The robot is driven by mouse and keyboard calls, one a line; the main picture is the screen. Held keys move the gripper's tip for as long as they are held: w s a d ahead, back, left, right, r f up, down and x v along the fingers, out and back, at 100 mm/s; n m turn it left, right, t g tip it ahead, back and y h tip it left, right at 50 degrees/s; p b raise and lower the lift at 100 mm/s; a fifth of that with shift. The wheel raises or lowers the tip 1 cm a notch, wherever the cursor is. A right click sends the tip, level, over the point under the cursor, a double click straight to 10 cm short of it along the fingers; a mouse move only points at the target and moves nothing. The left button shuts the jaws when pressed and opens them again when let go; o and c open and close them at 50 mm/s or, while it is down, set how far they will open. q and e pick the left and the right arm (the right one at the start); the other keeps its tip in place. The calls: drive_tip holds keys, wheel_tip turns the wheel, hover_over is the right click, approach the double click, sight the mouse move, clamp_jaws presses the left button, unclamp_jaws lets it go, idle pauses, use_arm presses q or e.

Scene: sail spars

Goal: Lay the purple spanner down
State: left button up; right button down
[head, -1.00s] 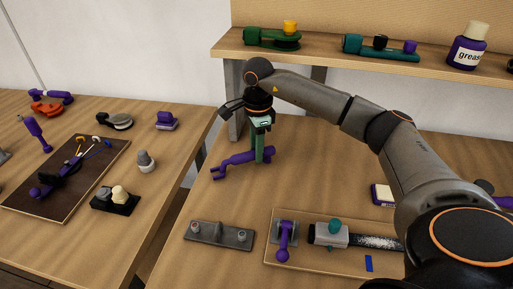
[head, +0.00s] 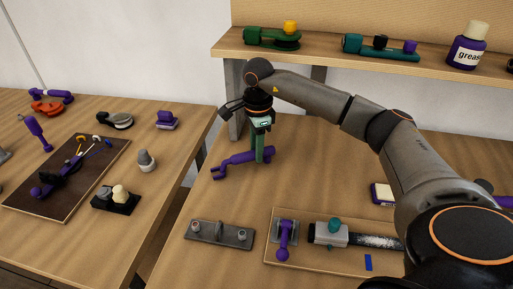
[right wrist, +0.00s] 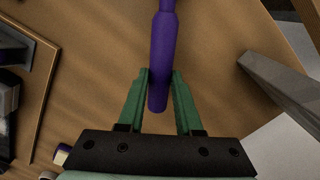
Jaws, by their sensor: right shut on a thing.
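The purple spanner (head: 236,160) is at the far left of the workbench, its forked end pointing left. My right gripper (head: 260,157) reaches down from above with green fingers shut on its handle, toward the right end. In the right wrist view the purple handle (right wrist: 161,62) runs between the two green fingers (right wrist: 160,92). The spanner is low over the bench top; I cannot tell whether it touches the wood. My left gripper is not in view.
A grey plate with pegs (head: 218,235) and a wooden board (head: 290,261) with a purple-handled tool (head: 284,240) lie nearer on the bench. A shelf (head: 340,64) with tools and a grease jar (head: 467,45) is behind. Bare wood surrounds the spanner. A gap separates the left table (head: 165,190).

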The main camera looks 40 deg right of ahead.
drive_tip(key=shift+f, duration=0.35)
idle(0.3)
drive_tip(key=shift+c, duration=0.9)
unclamp_jaws()
drive_tip(key=shift+r, duration=0.2)
drive_tip(key=shift+r+p, duration=1.1)
drive_tip(key=shift+r, duration=0.25)
wheel_tip(320, 180, up, 6)
drive_tip(key=p, duration=0.4)
drive_tip(key=shift+p, duration=0.4)
